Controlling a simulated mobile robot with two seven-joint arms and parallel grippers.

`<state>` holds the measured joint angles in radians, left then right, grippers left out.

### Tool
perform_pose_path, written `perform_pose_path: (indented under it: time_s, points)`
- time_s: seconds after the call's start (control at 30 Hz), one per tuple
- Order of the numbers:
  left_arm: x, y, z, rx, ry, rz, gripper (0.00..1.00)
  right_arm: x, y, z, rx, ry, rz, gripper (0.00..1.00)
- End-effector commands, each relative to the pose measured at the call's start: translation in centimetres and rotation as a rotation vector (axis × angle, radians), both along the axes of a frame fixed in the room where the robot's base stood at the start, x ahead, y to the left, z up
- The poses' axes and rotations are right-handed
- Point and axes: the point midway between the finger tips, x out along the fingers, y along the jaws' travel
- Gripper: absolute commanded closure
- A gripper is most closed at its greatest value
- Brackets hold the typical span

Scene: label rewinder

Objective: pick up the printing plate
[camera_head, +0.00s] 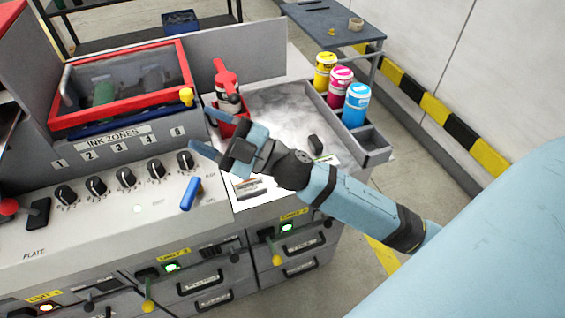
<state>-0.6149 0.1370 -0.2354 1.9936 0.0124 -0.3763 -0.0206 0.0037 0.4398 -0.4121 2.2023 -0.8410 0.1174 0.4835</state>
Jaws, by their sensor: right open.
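My right gripper (203,127) reaches in from the right over the press console, its two blue fingers spread apart with nothing seen between them. It is just in front of a red holder with a red-topped bottle (228,90). No thing is clearly recognisable as the printing plate. A shiny grey mottled metal surface (285,105) lies behind my right arm; I cannot tell whether it is a loose plate or the bench top. A white sheet (241,200) with small dark items lies under the arm, partly hidden. My left gripper is not in view.
Yellow, magenta and blue ink cans (355,104) stand in a grey tray (375,152) along the bench's right edge. A red-framed cover (120,85) stands behind several knobs (126,177). A blue lever (190,193) rises below my gripper. The floor at right is clear.

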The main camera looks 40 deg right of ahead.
Motion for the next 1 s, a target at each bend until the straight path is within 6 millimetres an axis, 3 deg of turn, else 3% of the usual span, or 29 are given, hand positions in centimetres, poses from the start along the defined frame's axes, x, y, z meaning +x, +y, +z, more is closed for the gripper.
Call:
perform_pose_path:
  time_s: [0.03, 0.13, 0.27, 0.37, 0.47, 0.6, 0.7, 0.87, 1.0]
  points:
    - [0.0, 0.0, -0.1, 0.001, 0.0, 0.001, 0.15, -0.6, 1.7, 1.1, -0.102, -0.114, 0.123, 0.45]
    - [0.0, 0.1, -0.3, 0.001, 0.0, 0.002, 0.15, -2.2, 4.2, 0.8, -0.341, -0.273, 0.369, 0.45]
    - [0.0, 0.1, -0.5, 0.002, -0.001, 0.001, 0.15, -3.2, 4.4, -2.5, -0.741, -0.355, 0.651, 0.45]
    - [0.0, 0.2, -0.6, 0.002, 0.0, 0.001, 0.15, -2.4, 1.6, -5.6, -1.096, -0.311, 0.806, 0.45]
    - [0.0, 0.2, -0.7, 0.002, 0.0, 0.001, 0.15, -0.6, -3.2, -7.8, -1.442, -0.18, 0.884, 0.45]
    - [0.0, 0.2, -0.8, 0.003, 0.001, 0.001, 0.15, 1.8, -10.3, -8.1, -1.814, 0.066, 0.88, 0.45]
    - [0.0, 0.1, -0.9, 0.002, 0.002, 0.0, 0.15, 2.8, -14.0, -7.3, -1.974, 0.216, 0.843, 0.45]
    - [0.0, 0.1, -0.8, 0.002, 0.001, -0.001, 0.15, 3.3, -16.8, -7.0, -2.078, 0.339, 0.808, 0.45]
    - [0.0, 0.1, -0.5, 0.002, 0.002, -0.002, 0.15, 3.2, -17.0, -9.1, -2.085, 0.352, 0.809, 0.45]
